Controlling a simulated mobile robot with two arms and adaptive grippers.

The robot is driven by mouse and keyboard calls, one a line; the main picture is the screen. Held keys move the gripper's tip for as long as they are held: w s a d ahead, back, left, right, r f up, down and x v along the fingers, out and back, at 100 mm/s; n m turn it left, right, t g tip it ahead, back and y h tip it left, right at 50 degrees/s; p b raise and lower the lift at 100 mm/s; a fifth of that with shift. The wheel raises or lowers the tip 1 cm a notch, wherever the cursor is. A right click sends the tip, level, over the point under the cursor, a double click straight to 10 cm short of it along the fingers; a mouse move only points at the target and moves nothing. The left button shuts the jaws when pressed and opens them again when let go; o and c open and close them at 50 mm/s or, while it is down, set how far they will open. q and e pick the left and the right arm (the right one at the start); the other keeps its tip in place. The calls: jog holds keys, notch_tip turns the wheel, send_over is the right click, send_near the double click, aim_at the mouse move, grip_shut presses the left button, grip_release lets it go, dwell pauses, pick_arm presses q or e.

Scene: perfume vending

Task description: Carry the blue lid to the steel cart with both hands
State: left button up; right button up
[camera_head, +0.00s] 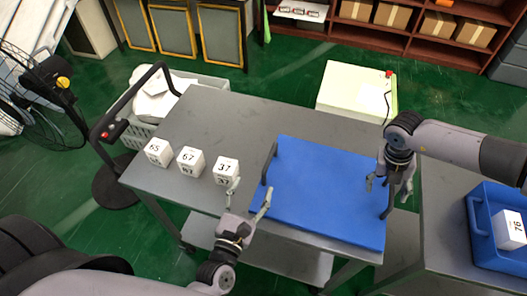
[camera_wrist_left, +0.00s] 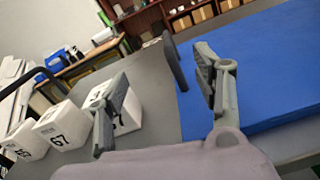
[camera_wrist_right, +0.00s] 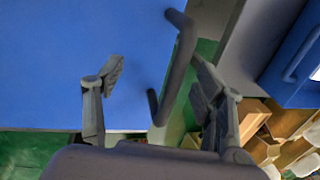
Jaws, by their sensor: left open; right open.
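The blue lid (camera_head: 320,195) lies flat on the right part of the grey steel cart (camera_head: 205,120). Its left handle (camera_head: 270,163) stands at the lid's left edge, and its right handle (camera_head: 389,200) at the right edge. My left gripper (camera_head: 249,195) is open and empty, near the lid's left edge, in front of the left handle. In the left wrist view that handle (camera_wrist_left: 175,62) shows beyond and between the fingers, apart from them. My right gripper (camera_head: 388,184) is open at the right handle. In the right wrist view that handle (camera_wrist_right: 181,65) shows between the spread fingers.
White numbered cubes 65 (camera_head: 158,152), 67 (camera_head: 190,161) and 37 (camera_head: 226,170) stand on the cart left of the lid. A blue crate (camera_head: 477,222) with cube 76 (camera_head: 508,229) stands on another grey surface at right. A pale green box (camera_head: 352,92) is behind the cart.

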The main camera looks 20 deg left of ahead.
jog(key=shift+r, duration=0.1)
notch_tip(320, 180, up, 12)
jog(key=a, duration=0.2)
jog(key=shift+a, duration=0.15)
jog(key=shift+f, duration=0.25)
dwell(0.4)
